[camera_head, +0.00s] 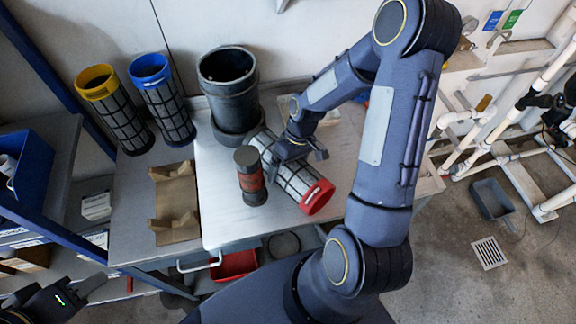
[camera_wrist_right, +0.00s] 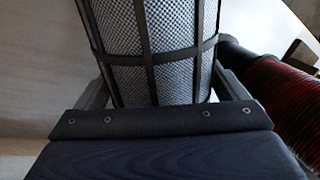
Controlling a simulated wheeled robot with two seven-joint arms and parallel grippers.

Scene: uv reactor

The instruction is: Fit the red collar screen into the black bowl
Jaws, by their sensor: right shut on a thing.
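The red collar screen (camera_head: 292,172) is a mesh cylinder with a black frame and a red collar at its lower right end. It lies tilted over the table in the head view. My right gripper (camera_head: 294,153) is shut around its body; in the right wrist view the mesh (camera_wrist_right: 155,50) sits between the two fingers (camera_wrist_right: 165,95). The black bowl (camera_head: 228,88) stands upright and open-topped behind it. The screen's far end is near the bowl's base; I cannot tell whether they touch. My left gripper (camera_head: 88,290) is at the lower left, away from everything, its fingers only partly in view.
A yellow collar screen (camera_head: 116,108) and a blue collar screen (camera_head: 163,100) stand at the back left. A dark cylinder with a red band (camera_head: 250,177) stands close to the held screen. A brown holder (camera_head: 174,203) lies at left. The table front (camera_head: 230,220) is clear.

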